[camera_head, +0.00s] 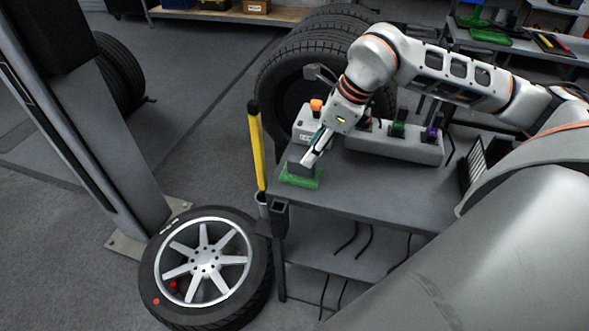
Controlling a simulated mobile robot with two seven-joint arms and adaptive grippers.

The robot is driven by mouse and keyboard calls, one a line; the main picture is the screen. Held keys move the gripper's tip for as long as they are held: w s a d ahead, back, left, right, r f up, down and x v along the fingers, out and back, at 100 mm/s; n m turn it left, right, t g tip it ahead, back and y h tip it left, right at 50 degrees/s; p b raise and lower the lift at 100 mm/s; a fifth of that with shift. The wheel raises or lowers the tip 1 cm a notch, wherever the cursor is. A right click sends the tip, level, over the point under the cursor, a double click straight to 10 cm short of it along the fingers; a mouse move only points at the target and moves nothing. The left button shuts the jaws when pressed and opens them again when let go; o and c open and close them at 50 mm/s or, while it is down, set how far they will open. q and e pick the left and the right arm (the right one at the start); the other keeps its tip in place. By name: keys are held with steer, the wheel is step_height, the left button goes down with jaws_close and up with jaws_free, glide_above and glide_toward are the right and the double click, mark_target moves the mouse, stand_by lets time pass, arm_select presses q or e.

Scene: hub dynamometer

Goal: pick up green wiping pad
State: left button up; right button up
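The green wiping pad (291,179) lies flat at the near left corner of the grey workbench. A dark grey block sits on top of it, and its green edge shows around the block. My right gripper (306,162) reaches down from the upper right, with its fingertips at the top of the pad's grey part. The fingers overlap that part in the view, so I cannot tell whether they are closed on it. My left gripper is not in view.
The workbench (370,195) has free room right of the pad. Behind my gripper stand a grey box with an orange top (316,105) and a holder (415,148) with coloured items. A yellow-handled tool (257,150) stands at the bench's left edge. A wheel (205,262) lies on the floor.

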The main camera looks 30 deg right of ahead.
mark_target(301, 160)
steer(key=x, duration=0.6)
steer(key=shift+w+a, duration=0.2)
steer(key=shift+w, duration=0.15)
jaws_close()
